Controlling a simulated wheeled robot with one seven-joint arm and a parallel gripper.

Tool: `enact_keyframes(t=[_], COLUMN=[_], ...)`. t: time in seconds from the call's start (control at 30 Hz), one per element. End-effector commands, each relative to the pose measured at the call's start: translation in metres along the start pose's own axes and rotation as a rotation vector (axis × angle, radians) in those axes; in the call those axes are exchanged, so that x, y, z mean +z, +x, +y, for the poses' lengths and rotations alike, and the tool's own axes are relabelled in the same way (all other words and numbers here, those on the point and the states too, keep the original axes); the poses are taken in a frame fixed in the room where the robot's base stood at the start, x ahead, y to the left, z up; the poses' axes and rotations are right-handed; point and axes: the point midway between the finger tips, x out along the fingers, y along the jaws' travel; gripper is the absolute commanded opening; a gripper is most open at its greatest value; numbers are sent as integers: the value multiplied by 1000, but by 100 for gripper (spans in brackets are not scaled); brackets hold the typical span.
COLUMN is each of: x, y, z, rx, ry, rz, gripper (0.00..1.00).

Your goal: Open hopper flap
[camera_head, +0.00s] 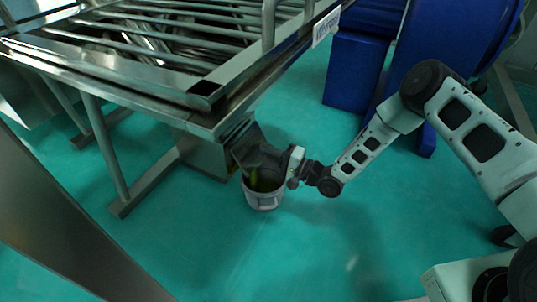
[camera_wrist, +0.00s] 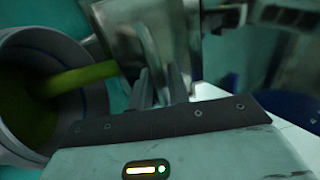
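The metal hopper chute (camera_head: 254,148) slants down from the corner of the steel frame, with its mouth just above a light-coloured bucket (camera_head: 264,200). In the wrist view a yellow-green stream (camera_wrist: 82,78) runs from the metal chute (camera_wrist: 150,30) into the bucket (camera_wrist: 97,105). Green material also shows inside the bucket. I cannot clearly separate the flap from the shiny chute metal. My gripper (camera_head: 284,168) is at the chute mouth, to its right. In the wrist view its dark fingers (camera_wrist: 162,88) stand close together against the metal; whether they grip an edge is unclear.
The steel frame with bars (camera_head: 150,80) stands above and left, with its legs on the green floor. A blue machine (camera_head: 355,75) stands at the back right. The floor (camera_head: 230,260) in front of the bucket is clear.

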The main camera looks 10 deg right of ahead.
Motion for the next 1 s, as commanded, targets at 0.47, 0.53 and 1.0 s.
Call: enact_keyframes(t=[0.47, 0.53, 1.0], x=[0, 0, 1], y=[-1, -1, -11], z=[-2, -5, -40], rx=[7, 19, 303], ry=[0, 0, -1], rz=[0, 0, 1], gripper=[0, 0, 0])
